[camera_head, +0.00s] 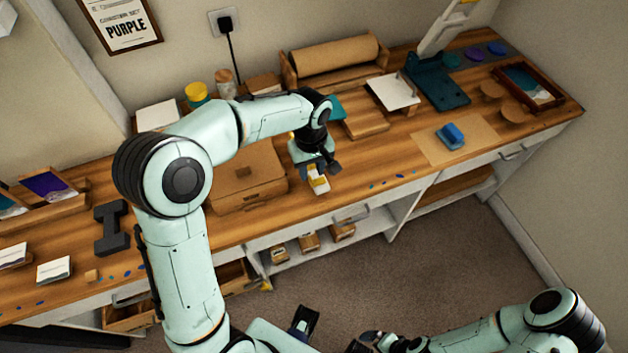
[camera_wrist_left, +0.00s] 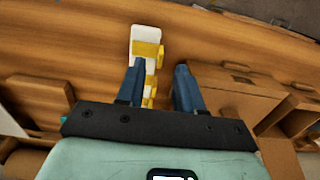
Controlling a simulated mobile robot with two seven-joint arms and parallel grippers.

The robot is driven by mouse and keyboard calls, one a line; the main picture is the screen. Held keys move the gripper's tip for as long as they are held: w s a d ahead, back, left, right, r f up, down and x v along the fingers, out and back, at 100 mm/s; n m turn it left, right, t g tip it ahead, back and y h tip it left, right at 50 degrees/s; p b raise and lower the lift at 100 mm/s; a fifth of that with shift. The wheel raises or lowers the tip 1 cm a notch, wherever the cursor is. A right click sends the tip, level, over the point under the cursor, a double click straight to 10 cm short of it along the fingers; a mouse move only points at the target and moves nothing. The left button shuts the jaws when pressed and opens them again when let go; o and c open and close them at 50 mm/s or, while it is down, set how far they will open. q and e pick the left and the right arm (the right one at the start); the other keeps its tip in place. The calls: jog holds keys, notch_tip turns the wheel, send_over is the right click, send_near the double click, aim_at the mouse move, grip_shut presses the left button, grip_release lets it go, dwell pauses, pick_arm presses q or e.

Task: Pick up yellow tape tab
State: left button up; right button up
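A white holder (camera_head: 318,183) with yellow tape on it stands near the front edge of the wooden bench. In the left wrist view the yellow tape tab (camera_wrist_left: 147,49) shows against the white holder (camera_wrist_left: 143,34), beyond my fingertips. More yellow shows between the fingers, partly hidden by them. My left gripper (camera_head: 321,169) is above and beside the holder. In the left wrist view its two blue fingers (camera_wrist_left: 158,68) are apart with nothing clearly held. My right gripper (camera_head: 362,341) is low at the bottom edge, away from the bench; its finger state is unclear.
A cardboard box (camera_head: 248,178) stands left of my left gripper. A blue block (camera_head: 450,135) lies on a paper sheet (camera_head: 480,143) to the right. A roll of brown paper (camera_head: 333,58) is at the back. Bare bench lies right of the holder.

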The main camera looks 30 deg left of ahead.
aim_at(311, 178)
pick_arm(q)
notch_tip(311, 178, down, 4)
jog(key=shift+a+r, duration=0.1)
jog(key=shift+r, duration=0.05)
grip_shut()
jog(key=shift+r, duration=0.15)
